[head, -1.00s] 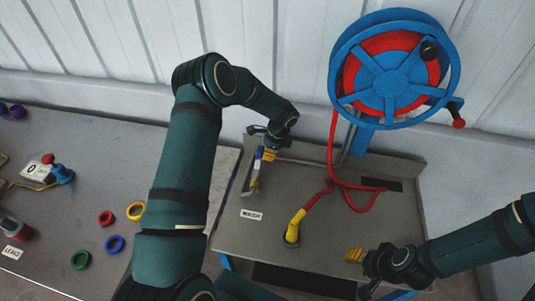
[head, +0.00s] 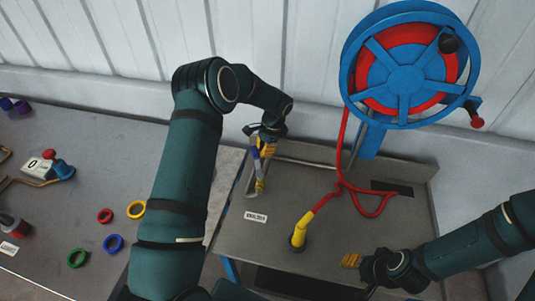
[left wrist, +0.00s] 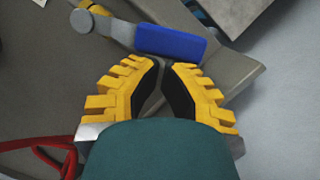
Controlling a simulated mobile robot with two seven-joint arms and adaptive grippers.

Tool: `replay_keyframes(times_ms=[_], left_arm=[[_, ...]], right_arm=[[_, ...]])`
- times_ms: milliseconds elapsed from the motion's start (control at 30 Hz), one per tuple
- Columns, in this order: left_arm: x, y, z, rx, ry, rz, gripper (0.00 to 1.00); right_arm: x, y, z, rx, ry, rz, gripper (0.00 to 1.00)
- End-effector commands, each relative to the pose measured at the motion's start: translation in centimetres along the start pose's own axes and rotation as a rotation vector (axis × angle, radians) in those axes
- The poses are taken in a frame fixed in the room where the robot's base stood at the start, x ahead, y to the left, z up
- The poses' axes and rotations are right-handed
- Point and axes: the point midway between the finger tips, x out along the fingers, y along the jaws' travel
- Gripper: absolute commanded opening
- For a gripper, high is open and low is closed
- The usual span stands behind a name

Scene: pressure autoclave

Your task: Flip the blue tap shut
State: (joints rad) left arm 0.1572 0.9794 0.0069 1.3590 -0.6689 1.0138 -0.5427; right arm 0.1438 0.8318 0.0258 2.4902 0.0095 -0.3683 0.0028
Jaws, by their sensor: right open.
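In the left wrist view the blue handle (left wrist: 170,43) lies just beyond my fingertips, sideways across the picture, joined to a grey metal tap body (left wrist: 115,22). My left gripper (head: 266,150) is over the tap; in the left wrist view its yellow fingertips (left wrist: 162,68) come together with nothing between them. Whether they touch the handle I cannot tell. My right gripper (head: 350,260) is open and empty above the bench's right front.
A blue and red hose reel (head: 405,65) stands at the back right, its red hose (head: 341,165) running to a yellow nozzle (head: 299,236) on the bench. Coloured rings (head: 113,243) and a small gauge with a blue tap (head: 62,171) are on the left table.

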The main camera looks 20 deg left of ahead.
Motion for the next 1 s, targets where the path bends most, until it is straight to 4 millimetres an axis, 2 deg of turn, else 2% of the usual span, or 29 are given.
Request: replay_keyframes(times_ms=[133,300,1000], left_arm=[[0.5,-0.5,1.2,-0.003,-0.002,0.0,0.0],[0.8,-0.8,2.6,-0.3,-0.002,0.075,0.0],[1.9,0.1,7.6,-0.885,-0.002,0.223,0.0]], right_arm=[[0.9,0.3,0.1,0.0,0.0,0.002,0.47],[1.6,0.6,0.2,0.0,0.0,0.003,0.47],[2.8,0.9,0.4,0.0,0.0,0.006,0.47]])
